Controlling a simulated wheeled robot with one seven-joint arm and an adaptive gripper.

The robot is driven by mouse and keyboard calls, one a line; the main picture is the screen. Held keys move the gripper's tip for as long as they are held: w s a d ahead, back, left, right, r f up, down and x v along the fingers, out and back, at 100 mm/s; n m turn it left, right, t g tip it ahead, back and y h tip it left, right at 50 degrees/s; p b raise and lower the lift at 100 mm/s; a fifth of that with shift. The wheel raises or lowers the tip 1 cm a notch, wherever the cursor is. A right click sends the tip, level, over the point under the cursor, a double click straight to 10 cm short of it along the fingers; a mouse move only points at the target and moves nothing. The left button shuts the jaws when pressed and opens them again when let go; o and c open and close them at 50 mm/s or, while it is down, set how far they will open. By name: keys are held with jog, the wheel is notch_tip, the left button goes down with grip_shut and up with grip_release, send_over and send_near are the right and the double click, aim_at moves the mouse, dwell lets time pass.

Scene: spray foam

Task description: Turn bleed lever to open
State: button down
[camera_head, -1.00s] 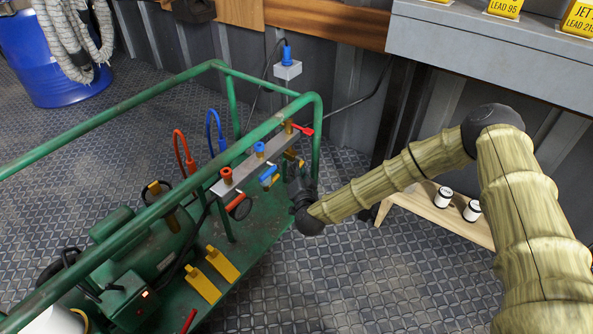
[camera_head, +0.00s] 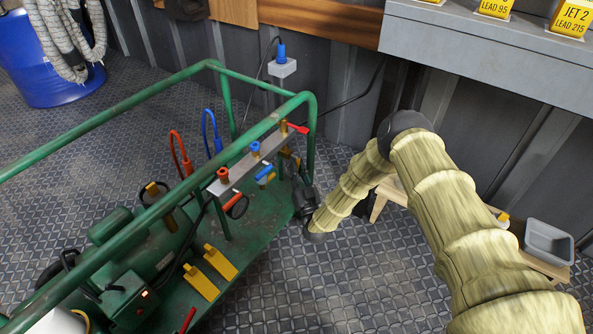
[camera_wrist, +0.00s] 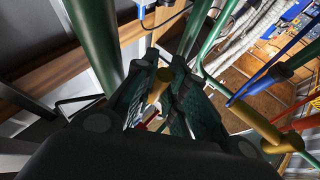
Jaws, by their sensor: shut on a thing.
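The grey valve manifold (camera_head: 245,166) stands on the green cart, with red, blue and brass knobs on top. A red lever (camera_head: 298,128) sits on the brass fitting at its right end. My gripper (camera_head: 287,158) is at that end, just below the red lever, with my wrist to its right. In the wrist view, my gripper's dark fingers (camera_wrist: 165,105) are closed in around a yellow-brass piece (camera_wrist: 160,86), which I take for the bleed lever. The fingers hide much of it, so its angle is unclear. A blue-handled valve (camera_head: 265,175) is just left of the gripper.
The green cart rail (camera_head: 160,203) runs above and in front of the manifold. Red (camera_head: 178,155) and blue (camera_head: 210,130) hoses rise behind it. A grey bench (camera_head: 480,50) and a low wooden stand (camera_head: 388,192) are at the right.

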jog(key=shift+w+d+n+y, duration=0.1)
jog(key=shift+w+n+y, duration=0.15)
jog(key=shift+n+y, duration=0.6)
jog(key=shift+n, duration=0.35)
jog(key=c, duration=1.5)
grip_release()
jog(key=shift+o, duration=0.2)
jog(key=shift+d, duration=0.15)
jog(key=v, duration=0.8)
